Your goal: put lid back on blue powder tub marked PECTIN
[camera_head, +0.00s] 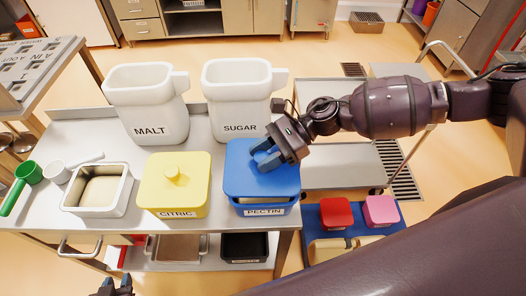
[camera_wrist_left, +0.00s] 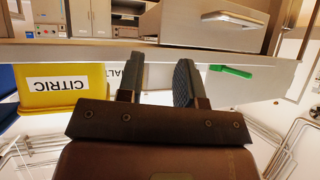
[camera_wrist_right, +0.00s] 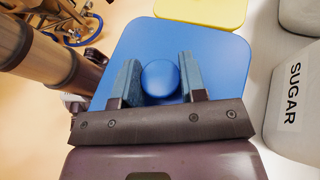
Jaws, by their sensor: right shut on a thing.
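The blue tub marked PECTIN (camera_head: 262,210) stands at the right end of the table. My right gripper (camera_head: 265,156) is above the lid. In the right wrist view, the fingers of that gripper (camera_wrist_right: 159,78) are shut on the lid's round blue knob (camera_wrist_right: 160,78). My left gripper (camera_head: 114,287) is low at the front edge of the picture, away from the tub. In the left wrist view its fingers (camera_wrist_left: 156,80) are apart with nothing between them.
The yellow CITRIC tub (camera_head: 178,192) stands close on the left of the blue tub. White MALT (camera_head: 150,115) and SUGAR (camera_head: 238,105) bins stand behind. An open pan (camera_head: 97,188) and a green scoop (camera_head: 28,175) are farther left. Red and pink boxes (camera_head: 336,213) sit lower right.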

